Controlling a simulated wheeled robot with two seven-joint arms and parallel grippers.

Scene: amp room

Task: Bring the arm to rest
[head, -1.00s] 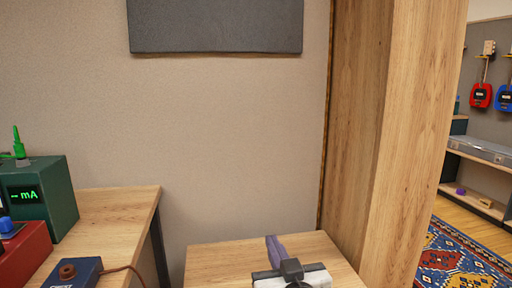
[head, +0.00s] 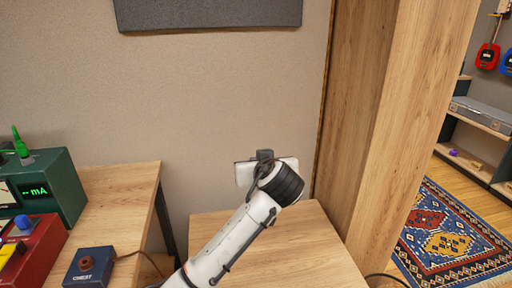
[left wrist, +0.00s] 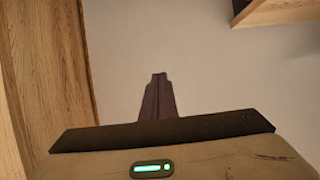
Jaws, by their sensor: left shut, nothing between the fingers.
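My left arm (head: 235,237) rises from the bottom of the head view, white with a black wrist, above the small wooden table. Its pale gripper body shows beyond the wrist, and the fingers are hidden there. In the left wrist view my left gripper (left wrist: 158,77) shows its dark fingers shut together, with nothing between them, in front of a plain wall. My right gripper is in neither view.
A wooden table (head: 317,258) stands below the arm. A wooden pillar (head: 396,130) rises close on the right. On the left bench (head: 115,192) are a green meter (head: 52,183), a red box (head: 38,255) and a blue box (head: 88,265). A patterned rug (head: 450,230) lies right.

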